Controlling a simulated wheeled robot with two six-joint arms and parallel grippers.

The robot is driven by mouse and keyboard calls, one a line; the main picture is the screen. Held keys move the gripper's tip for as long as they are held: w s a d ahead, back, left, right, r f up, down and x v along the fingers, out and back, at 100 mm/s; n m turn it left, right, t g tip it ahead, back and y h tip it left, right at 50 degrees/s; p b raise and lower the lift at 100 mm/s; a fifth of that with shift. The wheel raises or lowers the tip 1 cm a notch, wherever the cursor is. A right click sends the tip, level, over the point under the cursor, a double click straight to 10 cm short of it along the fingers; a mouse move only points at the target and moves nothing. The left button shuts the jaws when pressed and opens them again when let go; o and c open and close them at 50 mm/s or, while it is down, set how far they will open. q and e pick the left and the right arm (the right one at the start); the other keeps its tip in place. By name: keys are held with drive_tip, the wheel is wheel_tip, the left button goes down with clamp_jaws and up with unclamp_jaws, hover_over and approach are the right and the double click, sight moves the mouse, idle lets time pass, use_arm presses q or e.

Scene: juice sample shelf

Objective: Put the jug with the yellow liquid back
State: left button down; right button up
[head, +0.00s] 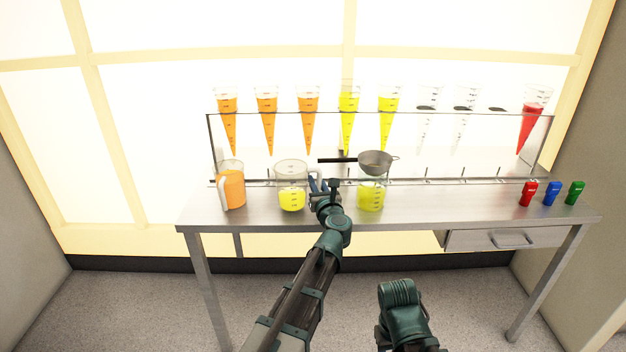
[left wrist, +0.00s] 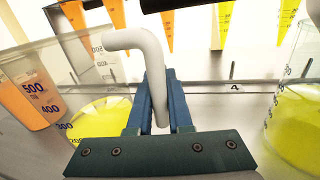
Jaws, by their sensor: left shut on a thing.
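A clear jug with yellow liquid (head: 291,188) is on the steel table, left of my left gripper. Its white handle (left wrist: 148,48) is between the blue fingers of my left gripper (head: 318,184), which is shut on it. The jug's yellow liquid (left wrist: 100,118) shows at left in the left wrist view. It looks upright; whether its base touches the table is hard to tell. A second vessel with yellow liquid (head: 370,196) stands to the right, with a sieve (head: 375,162) over its top. My right gripper is not in view; only part of that arm shows.
An orange jug (head: 234,187) stands close on the left. Behind, a clear rack (head: 380,165) holds several cones with orange, yellow, clear and red contents. Red, blue and green small items (head: 551,194) stand at right. The table (head: 455,208) is clear between the sieve and these items.

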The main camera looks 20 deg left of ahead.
use_arm(q)
drive_tip(key=x, duration=0.3)
drive_tip(key=shift+w, duration=0.3)
drive_tip(key=shift+w+a+f+b, duration=0.1)
drive_tip(key=shift+w+f+b, duration=0.05)
drive_tip(key=shift+f+b, duration=0.3)
drive_tip(key=shift+w+a+f+b, duration=0.15)
drive_tip(key=shift+f+b, duration=0.25)
drive_tip(key=shift+f, duration=0.05)
drive_tip(key=shift+r, duration=0.1)
drive_tip(key=c, duration=0.8)
unclamp_jaws()
drive_tip(key=shift+c, duration=0.2)
